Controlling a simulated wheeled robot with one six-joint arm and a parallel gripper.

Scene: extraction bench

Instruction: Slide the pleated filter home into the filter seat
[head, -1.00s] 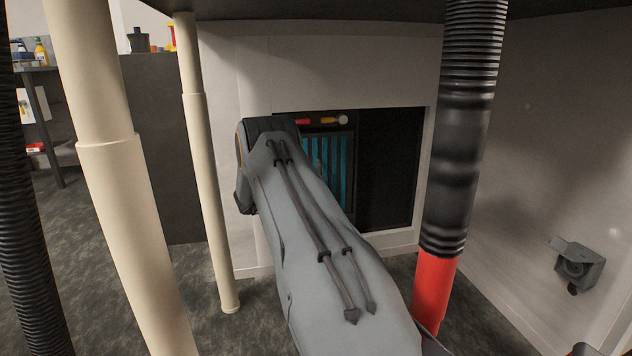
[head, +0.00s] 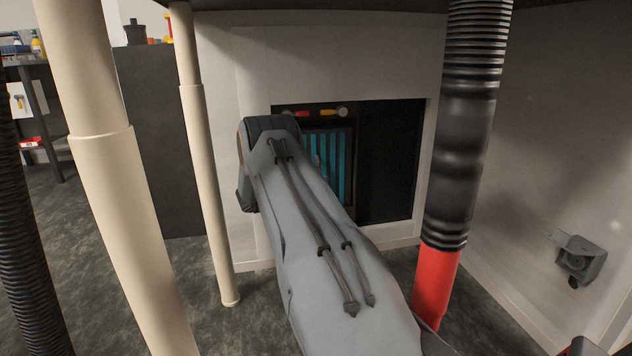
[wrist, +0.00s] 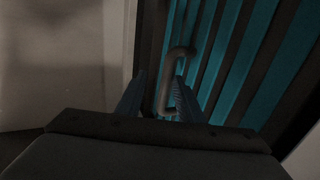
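The pleated filter (head: 340,160), with teal pleats and dark ribs, shows in the left part of a dark rectangular opening (head: 392,165) in the pale wall. My arm covers its lower left, and I cannot tell how deep it sits. The filter seat cannot be told apart from the dark opening. In the wrist view the filter (wrist: 245,65) fills the upper right, with a bent bar handle (wrist: 164,85) on its face. My gripper (wrist: 160,80) has its two fingers apart, one on each side of the handle bar. Contact with the bar is not clear.
A black ribbed hose with a red end (head: 436,285) hangs right of my arm. Cream posts (head: 205,170) stand to the left. A small grey fitting (head: 578,258) is on the right wall. Small red and yellow items (head: 318,112) show at the opening's top.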

